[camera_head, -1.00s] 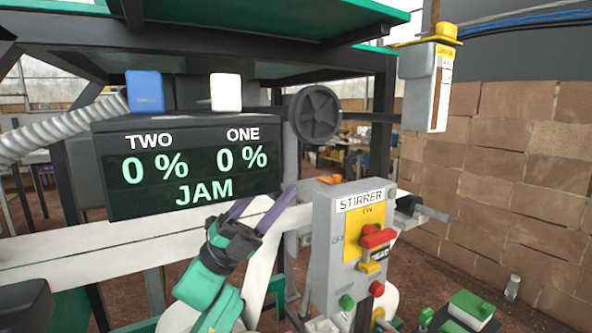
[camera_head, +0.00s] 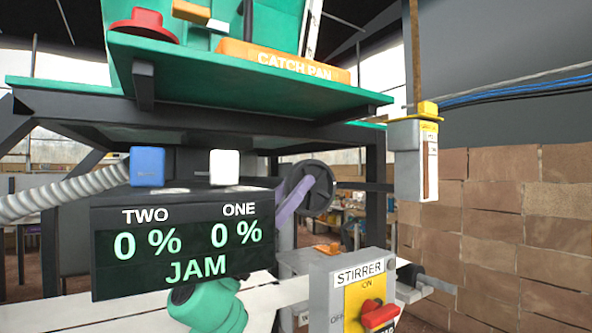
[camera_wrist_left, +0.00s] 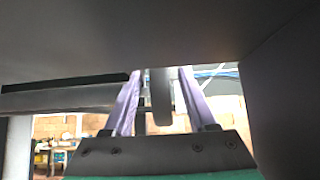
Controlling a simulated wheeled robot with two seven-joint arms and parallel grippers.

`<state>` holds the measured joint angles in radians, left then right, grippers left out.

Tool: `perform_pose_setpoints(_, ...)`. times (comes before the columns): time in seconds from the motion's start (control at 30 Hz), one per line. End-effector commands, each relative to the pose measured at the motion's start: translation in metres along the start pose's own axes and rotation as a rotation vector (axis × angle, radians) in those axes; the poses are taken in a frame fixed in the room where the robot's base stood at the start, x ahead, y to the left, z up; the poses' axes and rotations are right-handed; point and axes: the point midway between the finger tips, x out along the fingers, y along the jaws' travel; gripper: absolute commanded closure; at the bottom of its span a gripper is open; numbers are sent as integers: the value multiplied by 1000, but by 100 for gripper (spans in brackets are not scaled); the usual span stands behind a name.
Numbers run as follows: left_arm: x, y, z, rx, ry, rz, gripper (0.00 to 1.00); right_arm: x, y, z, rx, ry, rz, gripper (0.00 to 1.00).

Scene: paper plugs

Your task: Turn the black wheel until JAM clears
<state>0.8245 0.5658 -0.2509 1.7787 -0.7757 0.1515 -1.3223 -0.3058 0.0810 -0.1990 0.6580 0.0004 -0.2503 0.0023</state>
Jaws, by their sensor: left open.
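The black wheel (camera_head: 323,175) is a spoked disc behind the right end of the display. The display (camera_head: 184,245) reads TWO 0 %, ONE 0 % and JAM. My left gripper (camera_head: 308,186) has its purple fingers at the wheel, one crossing its face. Its green wrist shows below the display, and the display hides part of the hand. In the left wrist view the open fingers stand on either side of a dark upright edge, which looks like the wheel (camera_wrist_left: 161,100) seen edge-on. Narrow gaps show on both sides. My right gripper is out of view.
The grey STIRRER box (camera_head: 350,290) with a red switch (camera_head: 378,314) stands just right of the hand. A green shelf with the orange catch pan (camera_head: 283,60) is overhead. A grey box (camera_head: 408,160) hangs at right before a block wall (camera_head: 500,210).

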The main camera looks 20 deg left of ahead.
Motion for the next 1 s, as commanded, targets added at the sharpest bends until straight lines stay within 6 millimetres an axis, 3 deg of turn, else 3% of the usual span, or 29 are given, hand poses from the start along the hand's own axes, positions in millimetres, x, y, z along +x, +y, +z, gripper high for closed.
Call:
perform_pose_setpoints(0.1,12,-1,1,-1,0,-1,43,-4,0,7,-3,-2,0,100)
perform_pose_setpoints(0.33,12,0,-1,-1,1,-1,43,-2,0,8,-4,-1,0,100)
perform_pose_setpoints(0.37,12,0,-1,-1,1,-1,50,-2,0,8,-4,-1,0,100)
perform_pose_setpoints(0.5,12,0,-1,-1,1,-1,100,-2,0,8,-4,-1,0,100)
perform_pose_setpoints(0.9,9,0,-4,-3,-19,0,100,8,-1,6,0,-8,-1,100)
perform_pose_setpoints(1.0,7,0,-5,-3,-41,-1,100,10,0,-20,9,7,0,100)
